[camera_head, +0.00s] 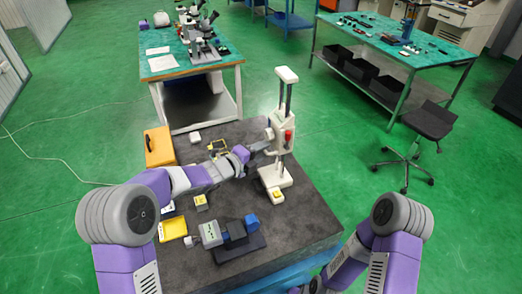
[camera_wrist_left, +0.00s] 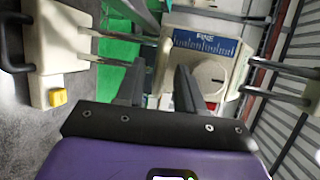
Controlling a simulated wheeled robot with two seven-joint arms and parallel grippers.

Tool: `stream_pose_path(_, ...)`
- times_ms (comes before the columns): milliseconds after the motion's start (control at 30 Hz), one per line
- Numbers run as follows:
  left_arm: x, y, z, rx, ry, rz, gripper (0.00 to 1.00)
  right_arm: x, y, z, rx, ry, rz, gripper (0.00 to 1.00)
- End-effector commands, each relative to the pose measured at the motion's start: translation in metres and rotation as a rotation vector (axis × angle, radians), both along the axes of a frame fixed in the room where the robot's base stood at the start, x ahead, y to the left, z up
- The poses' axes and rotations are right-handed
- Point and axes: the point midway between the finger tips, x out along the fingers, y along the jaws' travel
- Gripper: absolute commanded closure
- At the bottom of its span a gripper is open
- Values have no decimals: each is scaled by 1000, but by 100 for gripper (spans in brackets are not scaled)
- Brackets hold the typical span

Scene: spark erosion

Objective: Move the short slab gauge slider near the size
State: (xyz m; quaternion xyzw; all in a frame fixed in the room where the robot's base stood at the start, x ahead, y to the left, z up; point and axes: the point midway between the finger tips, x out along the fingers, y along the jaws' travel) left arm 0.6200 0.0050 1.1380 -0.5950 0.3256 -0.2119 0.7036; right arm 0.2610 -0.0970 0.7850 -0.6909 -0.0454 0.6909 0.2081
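The slab gauge is a white stand (camera_head: 274,178) with dark twin columns, upright on the right part of the dark slab table. Its slider (camera_head: 276,138) is a pale block partway up the columns, with a red part on it. My left gripper (camera_head: 262,147) is just left of the slider, level with it. In the left wrist view the gripper (camera_wrist_left: 158,85) has its two dark fingers apart with nothing visibly held between them. The slider (camera_wrist_left: 205,50), with a blue scale and round dial, lies beyond the fingertips; I cannot tell if they touch.
The dark slab table (camera_head: 300,215) also holds an orange case (camera_head: 159,147), a yellow tray (camera_head: 172,229), a grey and blue vise-like device (camera_head: 230,233) and a small yellow-topped block (camera_head: 200,202). A microscope table (camera_head: 160,68) stands behind.

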Motion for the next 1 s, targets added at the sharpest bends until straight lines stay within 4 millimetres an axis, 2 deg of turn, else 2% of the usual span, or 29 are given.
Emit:
stream_pose_path(300,2,-2,-1,0,0,0,64,0,0,0,0,0,0,100)
stream_pose_path(533,2,-2,-1,0,0,0,99,0,0,0,0,0,0,100)
stream_pose_path(1000,2,-2,-4,0,0,0,100,0,0,-4,0,0,0,100)
